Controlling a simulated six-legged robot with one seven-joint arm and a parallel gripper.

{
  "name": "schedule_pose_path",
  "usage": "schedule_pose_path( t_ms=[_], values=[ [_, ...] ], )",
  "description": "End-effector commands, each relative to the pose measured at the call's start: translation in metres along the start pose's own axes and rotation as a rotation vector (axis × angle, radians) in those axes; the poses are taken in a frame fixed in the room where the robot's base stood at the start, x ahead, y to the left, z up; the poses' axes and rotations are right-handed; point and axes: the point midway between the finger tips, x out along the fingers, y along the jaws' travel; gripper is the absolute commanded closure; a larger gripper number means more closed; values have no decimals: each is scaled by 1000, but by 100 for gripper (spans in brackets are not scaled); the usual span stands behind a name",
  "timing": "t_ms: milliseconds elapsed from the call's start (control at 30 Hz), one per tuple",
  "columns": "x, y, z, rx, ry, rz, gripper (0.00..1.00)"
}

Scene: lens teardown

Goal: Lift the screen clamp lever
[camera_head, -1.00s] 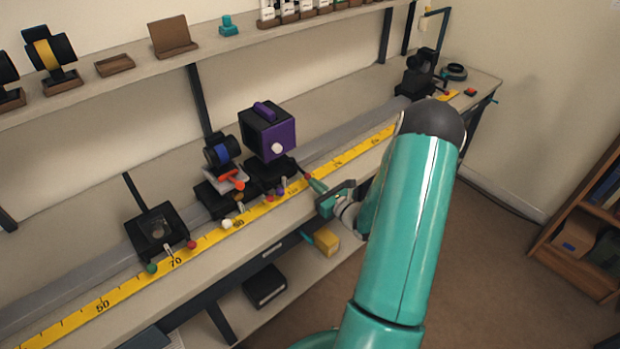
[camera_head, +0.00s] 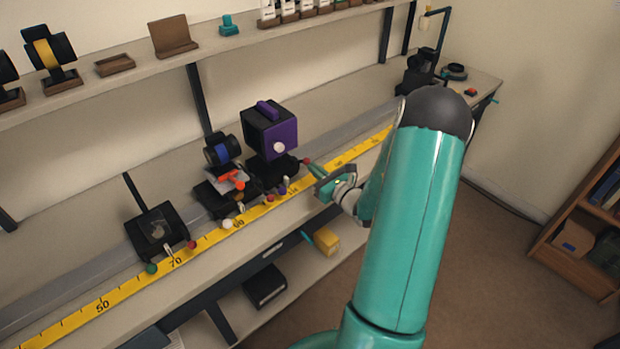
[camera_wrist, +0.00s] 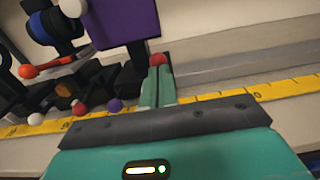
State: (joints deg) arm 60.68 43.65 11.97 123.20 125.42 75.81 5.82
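My gripper (camera_head: 310,165) reaches in from the right beside the purple box, over the rail's front edge. In the wrist view its narrow teal fingers (camera_wrist: 157,72) lie side by side, shut, with nothing visible between them. A red ball knob (camera_wrist: 158,59) is right at the fingertips; it also shows in the head view (camera_head: 305,160). It looks like a lever's end, but its stem is hidden. Whether it touches the fingers is unclear. The purple box (camera_head: 271,130) stands on a black carriage. A black square frame (camera_head: 157,232) sits farther left. No label shows which part is the screen.
Other knobs line the yellow scale (camera_head: 120,293): white (camera_head: 227,224), red (camera_head: 270,198) and purple (camera_head: 283,189). The rail to the right is mostly clear.

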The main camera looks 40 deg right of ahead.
Motion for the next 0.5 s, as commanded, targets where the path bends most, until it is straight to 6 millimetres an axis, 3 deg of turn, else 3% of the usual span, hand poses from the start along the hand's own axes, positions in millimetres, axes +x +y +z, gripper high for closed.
schedule_pose_path(
  t_ms=[67,500],
  values=[
    [7,11,-5,8,11,23,100],
    [-35,8,-10,8,11,17,100]
  ],
)
